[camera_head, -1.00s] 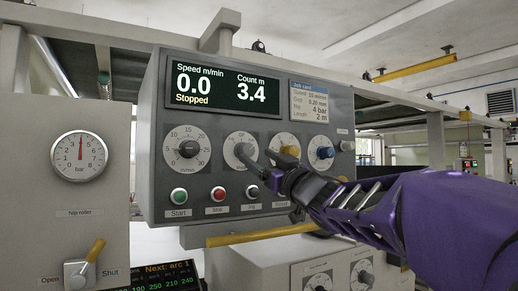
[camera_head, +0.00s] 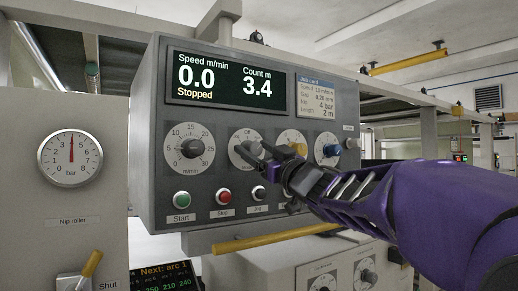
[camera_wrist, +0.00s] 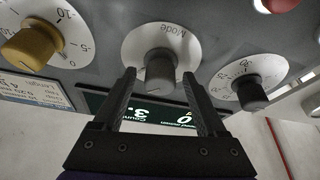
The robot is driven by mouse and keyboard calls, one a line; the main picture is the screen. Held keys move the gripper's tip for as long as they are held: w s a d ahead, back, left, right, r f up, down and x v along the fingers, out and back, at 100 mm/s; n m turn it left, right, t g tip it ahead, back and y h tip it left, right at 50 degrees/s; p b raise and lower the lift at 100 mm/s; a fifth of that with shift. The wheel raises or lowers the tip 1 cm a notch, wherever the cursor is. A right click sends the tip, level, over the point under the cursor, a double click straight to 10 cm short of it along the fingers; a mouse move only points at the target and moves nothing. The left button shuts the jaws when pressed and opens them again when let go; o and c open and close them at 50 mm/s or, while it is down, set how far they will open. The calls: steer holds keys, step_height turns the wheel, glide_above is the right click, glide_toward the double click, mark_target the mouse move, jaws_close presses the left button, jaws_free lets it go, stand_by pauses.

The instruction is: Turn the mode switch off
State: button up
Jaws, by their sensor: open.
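The mode switch (camera_head: 246,153) is a grey knob on a round white dial in the middle row of the grey control panel. In the wrist view the mode switch (camera_wrist: 160,72) shows upside down, with "Mode" printed on its dial. My gripper (camera_head: 256,150) reaches in from the right, and its fingertips overlap the mode dial. In the wrist view my gripper (camera_wrist: 159,76) is open, with one dark finger on each side of the knob. Whether the fingers touch it is not clear. The arm and fingers hide part of the dial in the head view.
A black speed knob (camera_head: 192,148), a yellow knob (camera_wrist: 32,45) and a blue knob (camera_head: 331,150) share the row. Green (camera_head: 181,198) and red (camera_head: 223,195) buttons sit below. The display (camera_head: 225,80) reads 0.0, 3.4 and "Stopped". A yellow bar (camera_head: 270,238) runs under the panel.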

jaws_close()
stand_by(0.5)
steer(key=shift+n, duration=0.4)
steer(key=n+g, duration=0.1)
steer(key=n, duration=0.1)
steer(key=n+g+y+p, duration=0.1)
steer(key=n, duration=0.1)
steer(key=shift+d+r+n+y, duration=0.1)
steer(key=shift+r+n+y, duration=0.05)
steer(key=shift+n+y, duration=0.2)
steer(key=n+g+p, duration=0.1)
steer(key=n, duration=0.2)
steer(key=n+g+p, duration=0.1)
steer(key=n+g, duration=0.1)
steer(key=n, duration=0.1)
steer(key=shift+y, duration=0.35)
steer(key=shift+n, duration=0.35)
